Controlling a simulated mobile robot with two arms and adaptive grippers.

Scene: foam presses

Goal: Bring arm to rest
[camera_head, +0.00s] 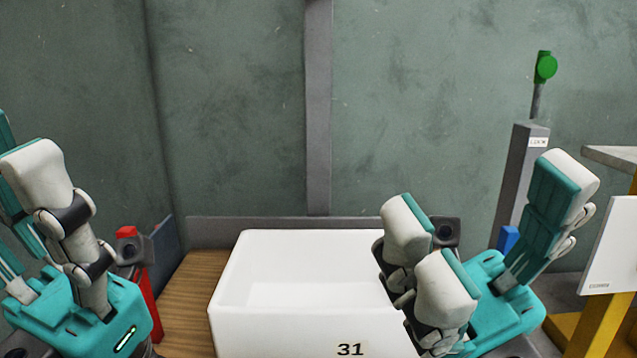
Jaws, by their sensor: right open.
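My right gripper (487,225) is at the right of the head view, its teal and white fingers spread wide apart. It is open with nothing between the fingers. Its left fingers stand in front of the right part of a white box (275,325) marked 31 and hide some of it. I cannot tell whether they touch the box. My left gripper (22,165) is at the left edge, partly cut off by the frame, so its opening is unclear. I see no object held in it.
The white box stands on a wooden surface (185,295). A red and dark fixture (126,233) is behind my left gripper. A grey post (515,180) with a green knob (545,67) and a yellow frame with a white panel (611,245) stand at the right. A green-grey wall (240,110) closes the back.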

